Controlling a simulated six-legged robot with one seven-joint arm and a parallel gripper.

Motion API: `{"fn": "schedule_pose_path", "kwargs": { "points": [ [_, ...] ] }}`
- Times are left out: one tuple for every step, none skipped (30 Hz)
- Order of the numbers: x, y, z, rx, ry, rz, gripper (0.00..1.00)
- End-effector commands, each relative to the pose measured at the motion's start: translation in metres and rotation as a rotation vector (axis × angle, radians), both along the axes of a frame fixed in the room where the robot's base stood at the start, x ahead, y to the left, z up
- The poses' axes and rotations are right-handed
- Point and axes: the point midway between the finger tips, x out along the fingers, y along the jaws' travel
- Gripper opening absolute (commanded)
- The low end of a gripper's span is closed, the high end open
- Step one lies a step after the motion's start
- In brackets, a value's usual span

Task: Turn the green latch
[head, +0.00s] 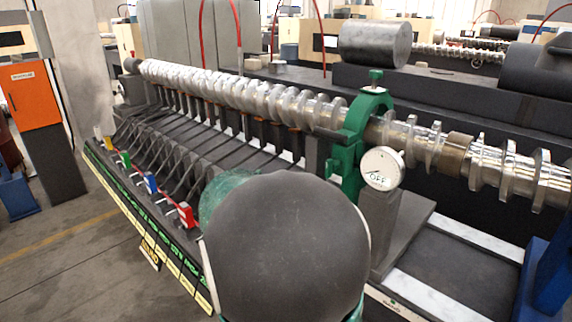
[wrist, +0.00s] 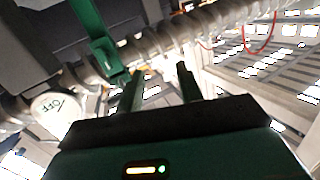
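A small green latch (head: 125,160) sits on the dark sloped panel in the head view, between a yellow and a blue one. A larger green bracket (head: 347,150) clamps around the metal screw shaft, with a white round "OFF" disc (head: 381,168) beside it. In the wrist view the green bracket (wrist: 97,40) is upper left and the disc (wrist: 55,108) is at the left, its lettering upside down. My gripper (wrist: 160,72) shows two dark green fingers apart, with nothing between them. It appears apart from the bracket. In the head view my arm's dark rounded part hides the gripper.
A long screw shaft (head: 230,92) runs across the scene. A yellow latch (head: 108,142), a blue latch (head: 151,183) and a red latch (head: 186,215) line the panel (head: 172,222). An orange cabinet (head: 37,95) stands left. Floor (head: 60,255) at lower left is clear.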

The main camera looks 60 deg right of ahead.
Motion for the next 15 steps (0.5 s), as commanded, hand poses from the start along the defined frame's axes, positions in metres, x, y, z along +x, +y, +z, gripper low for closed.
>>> {"fn": "schedule_pose_path", "kwargs": {
  "points": [
    [-0.021, -0.018, -0.007, -0.024, 0.027, -0.109, 0.36],
    [-0.033, -0.025, -0.009, -0.039, 0.041, -0.168, 0.36],
    [-0.046, -0.033, -0.012, -0.054, 0.059, -0.235, 0.36],
    [-0.055, -0.037, -0.013, -0.064, 0.071, -0.277, 0.36],
    [-0.062, -0.040, -0.014, -0.072, 0.082, -0.311, 0.36],
    [-0.069, -0.043, -0.015, -0.081, 0.091, -0.347, 0.36],
    [-0.073, -0.044, -0.015, -0.085, 0.097, -0.365, 0.36],
    [-0.076, -0.046, -0.016, -0.088, 0.101, -0.378, 0.36],
    [-0.078, -0.048, -0.016, -0.090, 0.104, -0.387, 0.36],
    [-0.079, -0.050, -0.016, -0.091, 0.105, -0.389, 0.36],
    [-0.079, -0.053, -0.016, -0.090, 0.105, -0.390, 0.36],
    [-0.080, -0.057, -0.016, -0.091, 0.104, -0.390, 0.36],
    [-0.081, -0.061, -0.016, -0.091, 0.104, -0.391, 0.36],
    [-0.082, -0.065, -0.015, -0.091, 0.103, -0.391, 0.36],
    [-0.082, -0.072, -0.015, -0.091, 0.102, -0.389, 0.36]
  ]
}}
